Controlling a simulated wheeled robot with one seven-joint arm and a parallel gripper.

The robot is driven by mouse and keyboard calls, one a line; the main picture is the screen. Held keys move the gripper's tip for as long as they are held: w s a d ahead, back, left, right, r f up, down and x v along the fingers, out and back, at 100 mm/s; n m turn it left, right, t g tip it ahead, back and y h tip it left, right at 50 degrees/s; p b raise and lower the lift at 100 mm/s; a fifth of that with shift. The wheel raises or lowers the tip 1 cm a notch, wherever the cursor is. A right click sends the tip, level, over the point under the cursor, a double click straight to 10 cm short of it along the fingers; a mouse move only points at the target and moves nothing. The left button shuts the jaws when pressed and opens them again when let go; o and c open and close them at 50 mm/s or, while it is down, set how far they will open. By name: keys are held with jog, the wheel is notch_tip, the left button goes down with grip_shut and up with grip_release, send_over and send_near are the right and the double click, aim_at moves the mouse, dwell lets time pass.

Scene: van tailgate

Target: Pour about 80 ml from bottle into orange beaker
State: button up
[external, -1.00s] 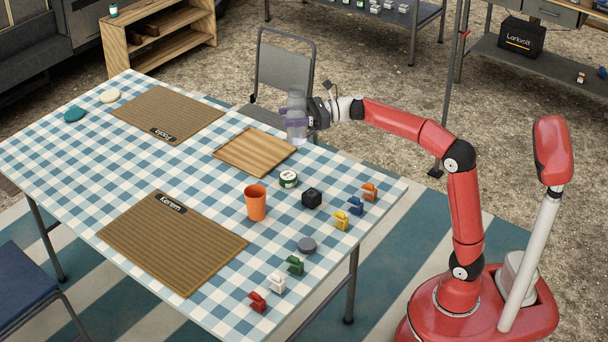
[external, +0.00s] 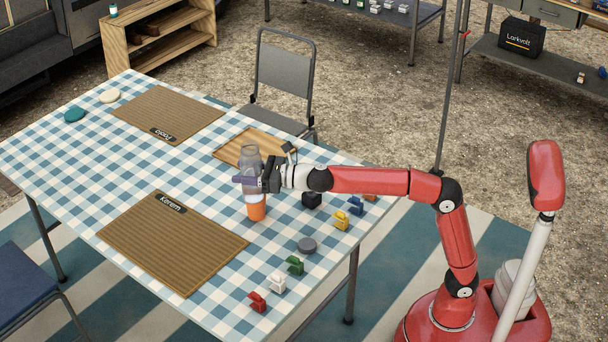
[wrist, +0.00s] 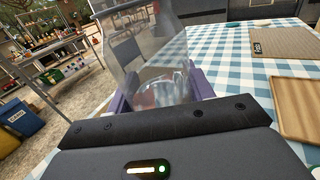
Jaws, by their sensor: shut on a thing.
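My gripper (external: 252,181) is shut on the clear bottle (external: 250,157), which is upright or nearly so. In the external view the bottle overlaps the orange beaker (external: 256,211) and appears above or just behind it; I cannot tell the exact gap. The beaker stands on the checked table, its rim hidden by the bottle and gripper. In the wrist view the bottle (wrist: 150,50) fills the space between the purple fingers, with clear liquid low inside it. The beaker does not show in the wrist view.
A wooden board (external: 232,154) lies behind the gripper. A black cube (external: 312,200), a grey disc (external: 306,245) and several coloured clips, including a yellow one (external: 341,220), lie on the right. A brown placemat (external: 170,245) covers the near left of the checked table (external: 90,175).

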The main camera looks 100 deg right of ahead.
jog(key=w+a+f+m+g+h+b, duration=0.1)
jog(key=w+a+f+m+h+b, duration=0.1)
jog(key=a+f, duration=0.4)
jog(key=shift+f+m+g+h+b, duration=0.4)
jog(key=shift+f+h+b, duration=0.4)
jog(key=shift+h, duration=0.2)
jog(key=shift+r+m+p, duration=0.2)
jog(key=shift+m+p, duration=0.15)
jog(key=shift+m, duration=0.05)
notch_tip(320, 180, down, 2)
jog(key=m+y+p, duration=0.1)
jog(key=m, duration=0.4)
jog(key=m+g+y+p, duration=0.1)
jog(key=m+y+p, duration=0.1)
jog(key=m, duration=0.3)
jog(key=shift+a+f, duration=0.1)
jog(key=shift+a, duration=0.05)
jog(key=shift+w+a+r+m+y+p, duration=0.1)
jog(key=shift+r+m+y+p, duration=0.3)
jog(key=shift+r+m+p, duration=0.6)
